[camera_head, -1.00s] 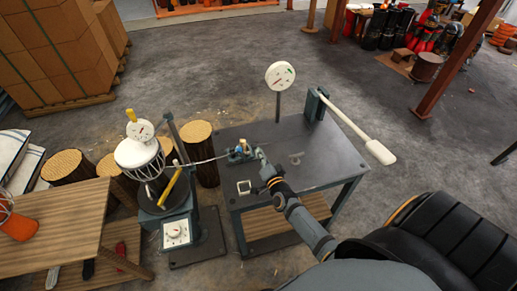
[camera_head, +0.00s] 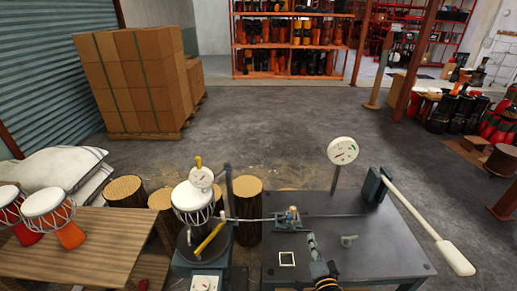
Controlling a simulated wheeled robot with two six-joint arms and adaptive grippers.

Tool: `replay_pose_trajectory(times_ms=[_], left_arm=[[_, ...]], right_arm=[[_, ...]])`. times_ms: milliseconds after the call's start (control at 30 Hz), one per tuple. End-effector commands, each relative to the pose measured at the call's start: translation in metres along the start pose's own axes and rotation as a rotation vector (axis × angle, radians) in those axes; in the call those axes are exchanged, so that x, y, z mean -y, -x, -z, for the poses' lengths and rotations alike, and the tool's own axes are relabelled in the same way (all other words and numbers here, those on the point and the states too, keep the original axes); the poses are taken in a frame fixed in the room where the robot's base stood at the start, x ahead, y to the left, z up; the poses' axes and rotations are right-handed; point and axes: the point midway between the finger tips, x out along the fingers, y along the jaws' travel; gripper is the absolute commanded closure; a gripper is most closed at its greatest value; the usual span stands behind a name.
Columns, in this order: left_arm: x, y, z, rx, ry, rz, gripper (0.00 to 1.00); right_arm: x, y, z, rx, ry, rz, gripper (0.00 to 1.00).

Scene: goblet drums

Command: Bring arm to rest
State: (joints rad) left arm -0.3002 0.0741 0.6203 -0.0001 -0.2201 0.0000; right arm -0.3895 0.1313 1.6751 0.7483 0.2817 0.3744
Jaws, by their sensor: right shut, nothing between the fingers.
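My right gripper (camera_head: 312,244) is over the dark metal bench, at the end of my arm that comes in from the bottom edge. Its fingers look shut with nothing between them. It is just below and to the right of a small blue-green device (camera_head: 287,223) with a yellowish knob, apart from it in the picture. Most of my right arm is cut off by the bottom edge. My left gripper and arm are not in view.
The bench (camera_head: 375,250) carries a white dial (camera_head: 343,151) and a long white-ended lever (camera_head: 457,258). Left of it, a white-headed drum (camera_head: 193,197) stands on a turntable stand. A wooden table (camera_head: 95,245) holds red-orange drums (camera_head: 70,235). Open floor lies behind.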

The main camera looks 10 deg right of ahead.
Motion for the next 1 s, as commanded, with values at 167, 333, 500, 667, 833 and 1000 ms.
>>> replay_pose_trajectory(times_ms=[167, 333, 500, 667, 833, 1000], left_arm=[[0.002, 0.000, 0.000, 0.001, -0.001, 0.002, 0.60], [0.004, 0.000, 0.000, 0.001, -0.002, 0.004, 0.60], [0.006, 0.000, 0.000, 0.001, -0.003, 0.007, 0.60], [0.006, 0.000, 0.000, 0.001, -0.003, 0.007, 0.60], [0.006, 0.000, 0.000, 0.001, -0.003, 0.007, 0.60], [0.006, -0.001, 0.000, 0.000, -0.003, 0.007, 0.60]], right_arm=[[0.028, 0.006, -0.034, 0.218, 0.153, 0.006, 1.00], [0.045, 0.049, -0.073, 0.600, 0.510, -0.053, 1.00], [0.037, 0.094, -0.070, 0.828, 0.755, -0.161, 1.00], [0.029, 0.129, -0.053, 0.965, 0.901, -0.266, 1.00], [0.023, 0.163, -0.029, 1.079, 1.007, -0.378, 1.00], [0.011, 0.190, -0.013, 1.172, 1.071, -0.483, 1.00]])
